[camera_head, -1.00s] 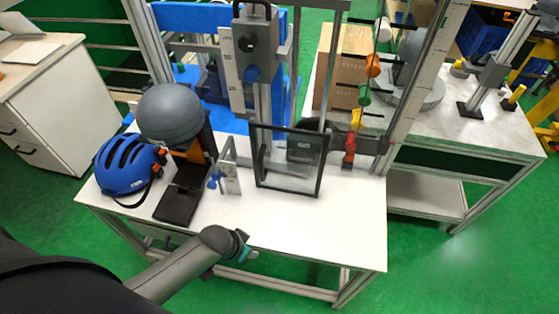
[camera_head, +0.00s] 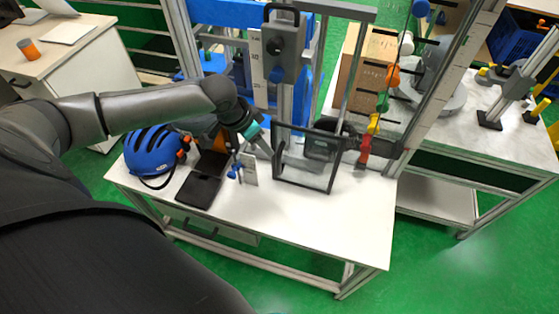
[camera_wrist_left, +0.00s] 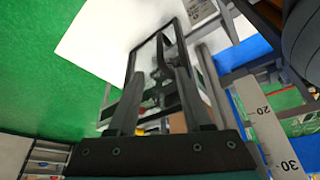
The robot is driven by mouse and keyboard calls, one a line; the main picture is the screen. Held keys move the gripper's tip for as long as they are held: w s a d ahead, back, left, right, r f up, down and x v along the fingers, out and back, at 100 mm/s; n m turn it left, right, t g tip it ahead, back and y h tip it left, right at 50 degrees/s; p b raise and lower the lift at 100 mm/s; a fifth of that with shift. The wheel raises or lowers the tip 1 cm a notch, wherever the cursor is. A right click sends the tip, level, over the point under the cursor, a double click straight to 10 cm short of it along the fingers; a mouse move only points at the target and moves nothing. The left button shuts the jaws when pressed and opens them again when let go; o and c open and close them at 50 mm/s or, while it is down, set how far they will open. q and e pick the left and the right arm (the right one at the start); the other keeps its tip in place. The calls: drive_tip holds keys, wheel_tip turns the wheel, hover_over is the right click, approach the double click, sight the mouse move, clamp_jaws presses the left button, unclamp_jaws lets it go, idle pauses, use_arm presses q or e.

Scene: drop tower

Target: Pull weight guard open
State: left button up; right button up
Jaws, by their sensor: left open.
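The weight guard is a clear panel in a black frame (camera_head: 333,178), standing upright at the front of the drop tower (camera_head: 284,75) on the white table. In the left wrist view the guard's frame (camera_wrist_left: 158,37) shows ahead, beyond and between my fingers. Whether a finger touches the frame I cannot tell. My right gripper is not in view.
A blue helmet (camera_head: 153,151) and a black base plate (camera_head: 199,190) lie left of the guard. A small blue-knobbed bracket (camera_head: 249,168) stands below my gripper. The front right of the table (camera_head: 350,225) is clear.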

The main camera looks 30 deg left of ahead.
sight(279, 163)
use_arm(q)
drive_tip(key=b+x, duration=0.3)
drive_tip(key=x, duration=1.1)
drive_tip(key=shift+c, duration=0.3)
clamp_jaws()
idle(0.8)
